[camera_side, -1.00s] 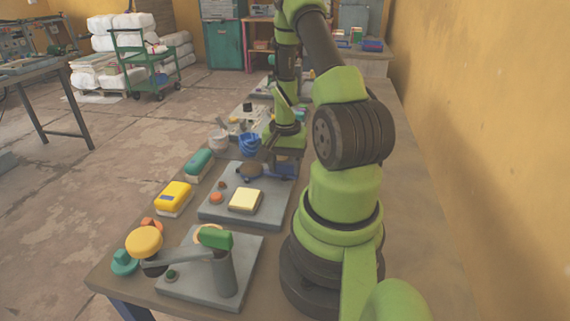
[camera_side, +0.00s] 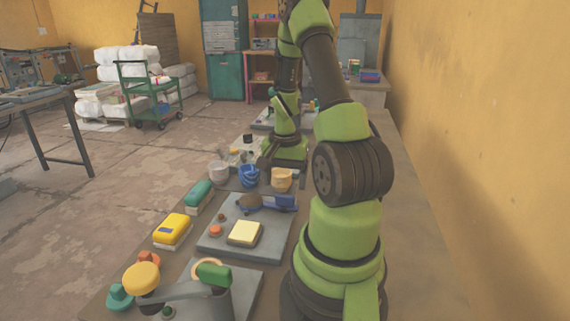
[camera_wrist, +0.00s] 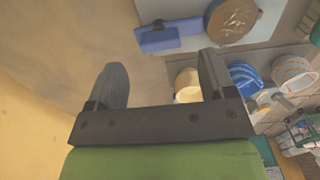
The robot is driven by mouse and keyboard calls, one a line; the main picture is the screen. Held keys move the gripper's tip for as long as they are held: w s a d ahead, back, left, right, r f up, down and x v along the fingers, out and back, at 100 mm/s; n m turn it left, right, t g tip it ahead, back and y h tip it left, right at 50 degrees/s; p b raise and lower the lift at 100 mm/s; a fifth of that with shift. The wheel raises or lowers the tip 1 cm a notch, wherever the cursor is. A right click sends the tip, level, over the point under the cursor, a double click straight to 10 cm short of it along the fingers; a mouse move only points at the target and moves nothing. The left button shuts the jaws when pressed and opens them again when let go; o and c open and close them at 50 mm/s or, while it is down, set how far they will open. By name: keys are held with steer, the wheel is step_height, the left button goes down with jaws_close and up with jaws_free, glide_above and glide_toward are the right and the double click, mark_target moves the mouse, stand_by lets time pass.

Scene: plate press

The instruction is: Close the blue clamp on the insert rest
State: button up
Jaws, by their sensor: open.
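The blue clamp (camera_side: 280,203) is at the far edge of the middle grey plate (camera_side: 213,240), with a round brown pad (camera_side: 249,201) at its left. A cream block (camera_side: 244,232) sits on the same plate, nearer the camera. In the wrist view the blue clamp (camera_wrist: 170,36) and brown pad (camera_wrist: 232,18) show at the top, beyond my fingertips. My gripper (camera_side: 284,165) is beyond the clamp in the side view, apart from it. In the wrist view my gripper (camera_wrist: 160,65) has its fingers wide apart with nothing between them.
Beige (camera_side: 282,179), blue (camera_side: 249,175) and whitish (camera_side: 219,172) cups stand near my gripper. Yellow (camera_side: 173,229) and teal (camera_side: 199,193) blocks lie left. A wall borders the right.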

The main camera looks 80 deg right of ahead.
mark_target(284, 196)
steer(key=shift+r, duration=2.4)
steer(key=w+a+r+n+t+h, duration=0.1)
steer(key=w+a+r+n+t, duration=0.15)
steer(key=a+r, duration=0.35)
steer(key=w+a+r+n+t, duration=0.1)
steer(key=w+a+r+n, duration=0.3)
steer(key=a+r, duration=0.15)
steer(key=s+a+r+n+t+y, duration=0.1)
steer(key=s+a+r+n+t, duration=0.1)
steer(key=a, duration=0.5)
steer(key=s+a+r+n+t+y, duration=0.1)
steer(key=s+a+r+n+y, duration=0.1)
steer(key=a+n, duration=0.3)
steer(key=shift+s+a+r+n+t, duration=0.35)
steer(key=shift+s+a+r, duration=0.2)
steer(key=shift+a+r, duration=0.5)
